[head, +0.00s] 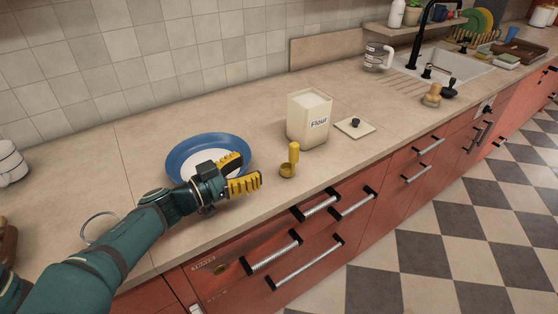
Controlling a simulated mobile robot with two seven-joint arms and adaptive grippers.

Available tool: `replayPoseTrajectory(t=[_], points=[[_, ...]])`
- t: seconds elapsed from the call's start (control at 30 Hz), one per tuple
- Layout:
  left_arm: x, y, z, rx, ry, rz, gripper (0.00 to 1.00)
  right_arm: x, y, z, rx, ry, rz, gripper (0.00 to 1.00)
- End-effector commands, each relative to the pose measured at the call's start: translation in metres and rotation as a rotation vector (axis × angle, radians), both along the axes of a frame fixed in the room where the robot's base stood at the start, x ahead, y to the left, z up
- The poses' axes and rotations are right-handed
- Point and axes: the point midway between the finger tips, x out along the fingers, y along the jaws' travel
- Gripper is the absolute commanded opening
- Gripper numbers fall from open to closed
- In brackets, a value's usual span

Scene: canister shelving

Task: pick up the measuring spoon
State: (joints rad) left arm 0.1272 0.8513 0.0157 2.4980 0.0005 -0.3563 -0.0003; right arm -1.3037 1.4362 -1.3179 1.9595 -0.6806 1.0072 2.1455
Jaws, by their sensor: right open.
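The measuring spoon (293,157) is yellow and rests on the countertop near the front edge, its bowl towards me and its handle pointing away from me. My right gripper (249,170) has yellow ribbed fingers, spread apart with nothing between them. It is left of the spoon, apart from it, in front of the blue-rimmed plate. My left gripper is not in view.
A cream flour canister (309,120) stands open just behind the spoon, with its lid (355,127) lying to the right. A blue-rimmed white plate (179,158) is partly hidden by my gripper. A sink (450,66) is farther right. The counter between plate and canister is clear.

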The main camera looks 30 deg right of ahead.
Motion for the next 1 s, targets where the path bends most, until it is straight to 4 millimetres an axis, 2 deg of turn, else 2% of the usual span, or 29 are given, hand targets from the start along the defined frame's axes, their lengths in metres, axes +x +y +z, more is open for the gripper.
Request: replayPoseTrajectory(t=[0.17, 0.4, 0.5, 0.77, 1.0], points=[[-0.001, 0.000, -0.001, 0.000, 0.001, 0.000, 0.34, 0.002, -0.020, 0.000, 0.001, 0.002, -0.006, 0.57], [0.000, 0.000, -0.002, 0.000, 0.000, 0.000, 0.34, 0.008, -0.064, 0.000, 0.000, 0.002, -0.004, 0.57], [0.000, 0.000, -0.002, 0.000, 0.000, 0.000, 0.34, 0.010, -0.077, 0.000, 0.001, 0.001, -0.003, 0.57], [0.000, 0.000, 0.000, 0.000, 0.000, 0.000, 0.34, 0.013, -0.095, 0.002, 0.001, 0.002, -0.003, 0.57], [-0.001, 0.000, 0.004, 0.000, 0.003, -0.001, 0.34, 0.019, -0.128, 0.004, 0.001, 0.002, -0.003, 0.57]])
